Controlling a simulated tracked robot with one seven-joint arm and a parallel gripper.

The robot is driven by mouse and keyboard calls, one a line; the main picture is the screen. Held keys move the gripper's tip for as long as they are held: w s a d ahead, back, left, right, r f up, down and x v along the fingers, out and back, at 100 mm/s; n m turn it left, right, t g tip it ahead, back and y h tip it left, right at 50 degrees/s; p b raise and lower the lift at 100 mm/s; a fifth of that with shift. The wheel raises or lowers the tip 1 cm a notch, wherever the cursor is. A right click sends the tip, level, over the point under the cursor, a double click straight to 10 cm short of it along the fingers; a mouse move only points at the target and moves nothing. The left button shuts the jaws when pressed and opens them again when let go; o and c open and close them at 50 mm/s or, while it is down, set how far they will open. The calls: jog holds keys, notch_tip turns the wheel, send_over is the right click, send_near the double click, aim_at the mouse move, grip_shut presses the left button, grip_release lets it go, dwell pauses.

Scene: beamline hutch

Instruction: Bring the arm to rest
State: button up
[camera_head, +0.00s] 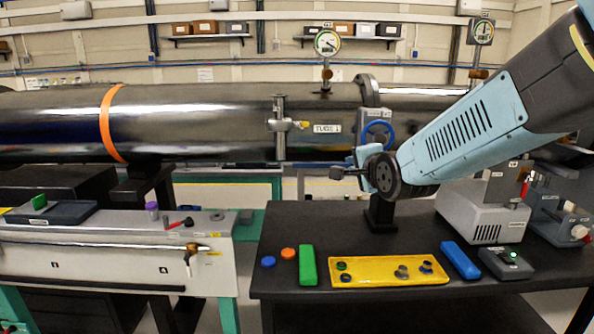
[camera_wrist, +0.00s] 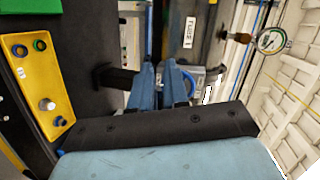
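My arm is light blue and grey and reaches in from the upper right over the dark table (camera_head: 350,215) in the head view. The gripper holds nothing that I can see.
On the table are a yellow tray (camera_head: 372,279) with several small parts, a green block (camera_head: 307,265), a blue block (camera_head: 460,260) and a grey instrument box (camera_head: 480,212). A white bench (camera_head: 120,240) stands left. A blue handwheel (camera_head: 378,134) is close behind my gripper.

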jog(key=s+d+n+g+h, duration=0.1)
jog(key=s+d+n+g, duration=0.2)
jog(key=s, duration=0.5)
jog(key=s+d+f+n+g+h, duration=0.1)
jog(key=s+d+n+g, duration=0.2)
jog(key=s+n, duration=0.3)
jog(key=s+d+f+n+g+h, duration=0.1)
jog(key=s+d+n+g, duration=0.2)
jog(key=s, duration=0.7)
jog(key=shift+d+f+n, duration=0.25)
jog(key=shift+d+n, duration=0.05)
jog(key=shift+n, duration=0.4)
